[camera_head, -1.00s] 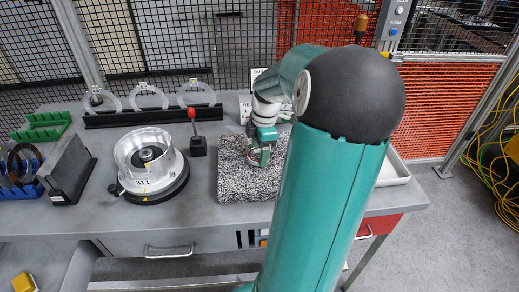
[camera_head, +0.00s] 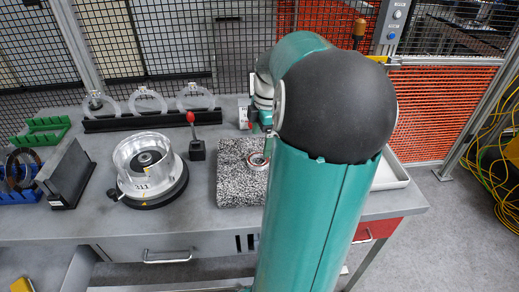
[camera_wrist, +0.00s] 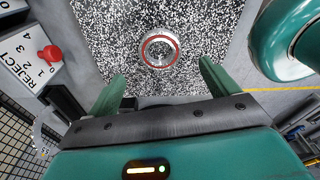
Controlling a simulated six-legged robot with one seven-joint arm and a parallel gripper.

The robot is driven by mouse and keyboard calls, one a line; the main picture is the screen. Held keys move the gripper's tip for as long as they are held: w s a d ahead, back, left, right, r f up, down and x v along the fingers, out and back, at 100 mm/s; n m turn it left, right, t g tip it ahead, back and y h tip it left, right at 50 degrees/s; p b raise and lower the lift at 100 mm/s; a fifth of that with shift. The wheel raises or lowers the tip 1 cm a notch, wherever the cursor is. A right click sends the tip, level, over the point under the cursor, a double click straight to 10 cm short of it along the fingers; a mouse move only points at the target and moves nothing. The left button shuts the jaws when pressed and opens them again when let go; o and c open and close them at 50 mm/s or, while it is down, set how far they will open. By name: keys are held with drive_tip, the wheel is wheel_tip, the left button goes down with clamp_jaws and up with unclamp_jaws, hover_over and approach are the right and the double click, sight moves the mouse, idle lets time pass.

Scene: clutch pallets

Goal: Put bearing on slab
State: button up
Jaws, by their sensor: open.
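The bearing (camera_wrist: 159,50), a metal ring with a red-brown band, lies flat on the speckled black-and-white slab (camera_wrist: 105,35) in the wrist view. In the head view the bearing (camera_head: 258,161) is partly hidden by my arm, near the right of the visible part of the slab (camera_head: 238,184). My gripper (camera_wrist: 163,88) is open and empty. Its two green fingers are spread apart, and the bearing is beyond the fingertips, clear of them. In the head view the fingers are hidden behind my arm.
A round metal fixture marked 311 (camera_head: 150,170) stands left of the slab, with a red-knobbed lever (camera_head: 196,137) between. Clear rings (camera_head: 150,101) stand on a black rack behind. A reject box (camera_wrist: 28,62) shows in the wrist view. A white tray (camera_head: 392,172) is at the right.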

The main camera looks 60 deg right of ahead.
drive_tip(key=r, duration=0.5)
drive_tip(key=shift+s+d+r, duration=0.2)
drive_tip(key=shift+d, duration=0.05)
drive_tip(key=shift+c, duration=0.5)
idle(0.8)
